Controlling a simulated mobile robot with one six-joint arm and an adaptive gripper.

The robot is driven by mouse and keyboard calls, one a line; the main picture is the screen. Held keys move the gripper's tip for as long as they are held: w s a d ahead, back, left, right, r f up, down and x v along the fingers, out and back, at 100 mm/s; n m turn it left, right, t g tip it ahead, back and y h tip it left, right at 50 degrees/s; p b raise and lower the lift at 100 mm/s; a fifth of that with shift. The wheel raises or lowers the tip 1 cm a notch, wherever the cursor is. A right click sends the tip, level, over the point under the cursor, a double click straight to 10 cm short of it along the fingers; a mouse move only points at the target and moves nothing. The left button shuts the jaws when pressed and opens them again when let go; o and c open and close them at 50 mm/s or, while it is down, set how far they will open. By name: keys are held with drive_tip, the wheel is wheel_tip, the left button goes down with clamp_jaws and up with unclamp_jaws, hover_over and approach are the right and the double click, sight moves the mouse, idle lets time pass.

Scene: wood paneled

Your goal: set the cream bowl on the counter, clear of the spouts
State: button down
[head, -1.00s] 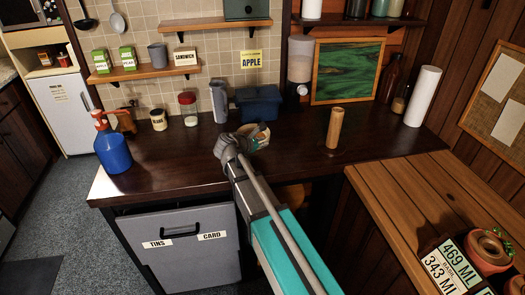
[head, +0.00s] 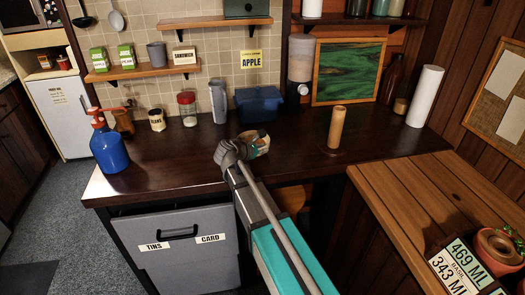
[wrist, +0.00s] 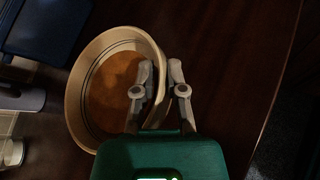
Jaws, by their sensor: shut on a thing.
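The cream bowl (head: 261,143) is at my gripper (head: 243,146) over the middle of the dark counter (head: 190,160). In the wrist view, the bowl (wrist: 79,100) has a cream wall with a dark line inside and an orange-brown inner bottom. My gripper (wrist: 161,73) is shut on the bowl's right rim, one finger inside and one outside. My gripper partly hides the bowl in the head view. I cannot tell whether the bowl's base touches the counter. A drink dispenser (head: 301,60) with a spout (head: 303,89) is on the wall behind, to the right of the bowl.
A blue bin (head: 257,104) and a grey pitcher (head: 218,101) stand behind the bowl. A brown wooden cylinder (head: 336,127) stands to the right. A blue spray bottle (head: 109,150) and jars (head: 187,108) are to the left. The counter's front left is clear.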

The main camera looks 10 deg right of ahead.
drive_tip(key=shift+f, duration=0.15)
drive_tip(key=c, duration=0.7)
unclamp_jaws()
drive_tip(key=shift+r, duration=0.2)
drive_tip(key=shift+s+a+r+p, duration=0.25)
drive_tip(key=shift+s+a+p, duration=0.05)
drive_tip(key=shift+a, duration=0.05)
drive_tip(key=p+v, duration=0.4)
drive_tip(key=v, duration=0.7)
drive_tip(key=shift+f, duration=0.15)
